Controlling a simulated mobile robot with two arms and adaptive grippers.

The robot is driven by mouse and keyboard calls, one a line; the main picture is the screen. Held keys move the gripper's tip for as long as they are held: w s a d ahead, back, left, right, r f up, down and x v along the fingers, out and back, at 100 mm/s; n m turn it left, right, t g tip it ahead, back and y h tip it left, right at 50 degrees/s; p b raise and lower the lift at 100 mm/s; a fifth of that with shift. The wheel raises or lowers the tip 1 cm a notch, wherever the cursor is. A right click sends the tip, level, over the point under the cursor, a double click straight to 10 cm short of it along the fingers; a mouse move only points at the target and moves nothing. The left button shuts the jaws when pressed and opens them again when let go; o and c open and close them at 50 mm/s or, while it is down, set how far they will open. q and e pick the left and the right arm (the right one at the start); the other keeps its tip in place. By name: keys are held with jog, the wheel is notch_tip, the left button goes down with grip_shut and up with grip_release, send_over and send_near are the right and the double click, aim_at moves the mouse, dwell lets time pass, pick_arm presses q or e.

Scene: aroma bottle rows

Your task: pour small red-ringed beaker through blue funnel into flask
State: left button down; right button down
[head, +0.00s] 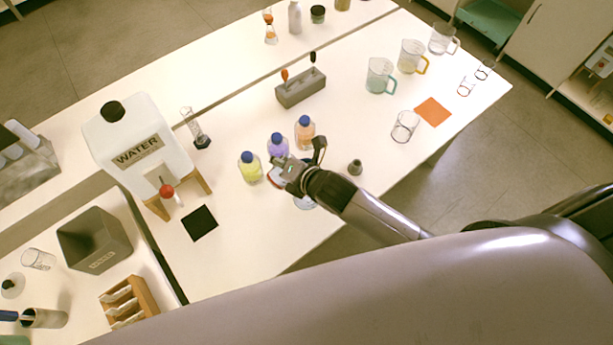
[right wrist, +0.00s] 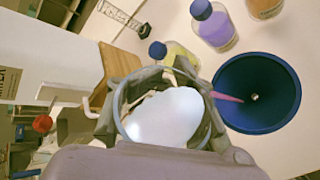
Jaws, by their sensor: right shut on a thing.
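My right gripper (head: 284,172) is shut on the small clear beaker (right wrist: 163,108), which also shows in the head view (head: 273,177) with a reddish edge. In the right wrist view the beaker sits between the fingers, with a pale patch inside. The blue funnel (right wrist: 258,92) is just right of the beaker, its wide mouth facing the camera. A thin pinkish streak (right wrist: 227,97) lies between beaker and funnel; I cannot tell if it is liquid. The flask is mostly hidden; a glass edge (head: 304,203) shows below my right gripper. My left gripper is not in view.
Yellow (head: 250,167), purple (head: 278,146) and orange (head: 305,132) bottles with blue caps stand close behind my gripper. A water tank (head: 137,140) stands to the left, beside a black mat (head: 199,223). An empty-looking beaker (head: 405,126) stands right. The table's front edge is near my arm.

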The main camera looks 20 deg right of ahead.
jog(key=shift+r+y+p, duration=0.2)
jog(key=shift+y+p, duration=0.1)
jog(key=shift+p, duration=0.05)
dwell(1.5)
jog(key=shift+a+f+m+y, duration=0.1)
jog(key=shift+f+m+y, duration=0.3)
jog(key=shift+m+y, duration=0.35)
dwell(3.4)
jog(key=shift+d+r+m+y, duration=0.2)
jog(key=shift+d+m+y, duration=0.05)
jog(key=shift+m, duration=0.1)
dwell(1.7)
